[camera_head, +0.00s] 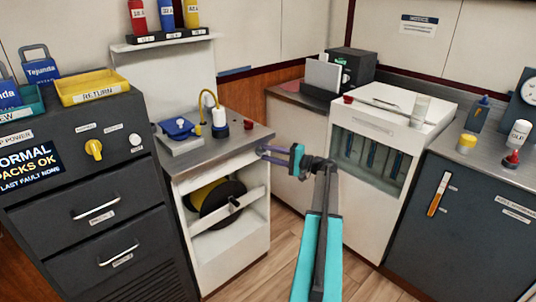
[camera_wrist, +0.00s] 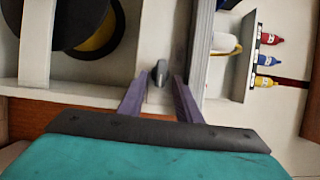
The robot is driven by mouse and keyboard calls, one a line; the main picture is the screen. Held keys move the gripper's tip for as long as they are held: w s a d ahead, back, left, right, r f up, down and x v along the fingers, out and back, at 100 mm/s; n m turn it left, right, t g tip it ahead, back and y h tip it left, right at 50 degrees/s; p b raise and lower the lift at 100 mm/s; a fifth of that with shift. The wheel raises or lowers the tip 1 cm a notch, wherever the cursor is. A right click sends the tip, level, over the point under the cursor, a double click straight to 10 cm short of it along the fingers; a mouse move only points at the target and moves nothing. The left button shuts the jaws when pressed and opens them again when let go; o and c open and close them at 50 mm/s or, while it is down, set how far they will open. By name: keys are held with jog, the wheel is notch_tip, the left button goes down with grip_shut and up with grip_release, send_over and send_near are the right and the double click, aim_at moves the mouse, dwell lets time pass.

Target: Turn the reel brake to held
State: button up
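The reel (camera_head: 217,198), a dark disc with a yellow core, sits in the open front of the white cabinet; it also shows in the wrist view (camera_wrist: 95,30). A small grey lever (camera_wrist: 159,73), apparently the reel brake, is on the cabinet's white front beside the reel. My gripper (camera_head: 265,152) is at the cabinet's upper right front edge. In the wrist view, my gripper (camera_wrist: 160,80) has its purple fingers apart, one on each side of the lever. I cannot tell whether either finger touches it. In the head view the lever is not clearly visible.
A dark drawer unit (camera_head: 85,200) stands left. A white glass-fronted unit (camera_head: 365,165) stands right. Wooden floor lies open between the units.

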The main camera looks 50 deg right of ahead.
jog(key=v, duration=1.3)
jog(key=shift+s+d, duration=0.1)
